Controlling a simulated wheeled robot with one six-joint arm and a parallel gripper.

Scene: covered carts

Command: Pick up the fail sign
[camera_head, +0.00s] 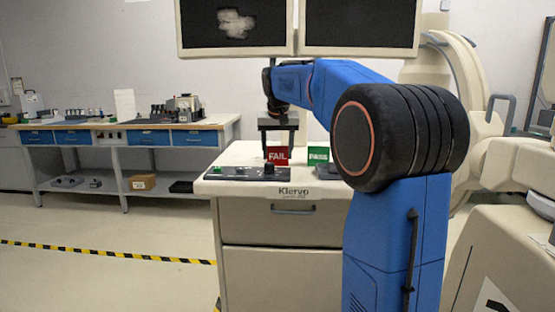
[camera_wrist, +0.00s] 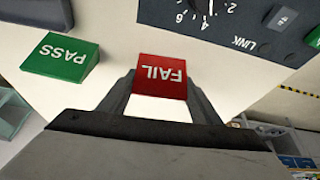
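The red FAIL sign (camera_head: 277,154) stands on the white cart top (camera_head: 239,156), behind a black control panel. In the wrist view the FAIL sign (camera_wrist: 162,75) lies between the tips of my two fingers. My gripper (camera_head: 278,145) points down over the sign in the head view. In the wrist view my gripper (camera_wrist: 161,80) is open, with one finger close beside each side of the sign. I cannot tell whether either finger touches it. The green PASS sign (camera_head: 318,154) stands to the right; in the wrist view the PASS sign (camera_wrist: 61,57) is at the left.
The black control panel (camera_head: 241,173) lies at the cart's front left edge. Two monitors (camera_head: 236,27) hang above. A workbench (camera_head: 130,124) with equipment stands at the back left. Large white medical equipment (camera_head: 500,230) stands at the right. The floor at the left is clear.

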